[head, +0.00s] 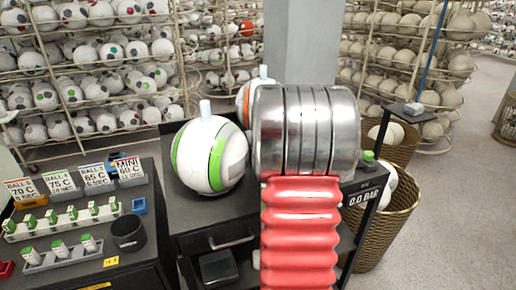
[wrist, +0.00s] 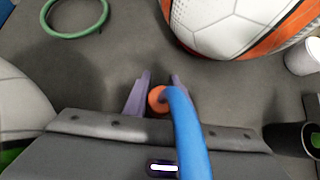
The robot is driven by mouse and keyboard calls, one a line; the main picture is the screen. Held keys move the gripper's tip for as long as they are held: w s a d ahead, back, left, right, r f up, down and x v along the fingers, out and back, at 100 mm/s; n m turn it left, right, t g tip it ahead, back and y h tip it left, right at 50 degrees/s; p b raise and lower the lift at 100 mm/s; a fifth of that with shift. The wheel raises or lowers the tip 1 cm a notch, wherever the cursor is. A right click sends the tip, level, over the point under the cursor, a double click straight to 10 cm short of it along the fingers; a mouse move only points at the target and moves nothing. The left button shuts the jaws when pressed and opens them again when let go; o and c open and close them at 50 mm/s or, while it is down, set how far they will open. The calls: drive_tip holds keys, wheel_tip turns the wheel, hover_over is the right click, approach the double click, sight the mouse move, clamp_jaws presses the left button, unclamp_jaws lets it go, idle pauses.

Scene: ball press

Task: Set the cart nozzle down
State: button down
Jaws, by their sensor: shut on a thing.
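My gripper (wrist: 160,80) has two purple fingers shut on the cart nozzle, seen in the wrist view with an orange round part (wrist: 157,99) between the fingers and a blue hose (wrist: 190,140) running toward the bottom edge. The fingers point over a dark grey cart top (wrist: 110,75); I cannot tell whether the nozzle touches it. In the head view my own arm hides the gripper and nozzle. The black cart (head: 180,222) shows there to the left of my arm.
An orange-and-white ball (wrist: 235,22) lies close ahead, with a green ring (wrist: 75,20) at left. A white cup (wrist: 302,57) and dark cup (wrist: 292,138) are at right. A green-striped ball (head: 210,155) stands on the cart. A pressure display (head: 365,195) reads 0.0 BAR.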

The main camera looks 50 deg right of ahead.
drive_tip(key=shift+f, duration=0.15)
wheel_tip(320, 180, up, 18)
idle(0.6)
idle(0.6)
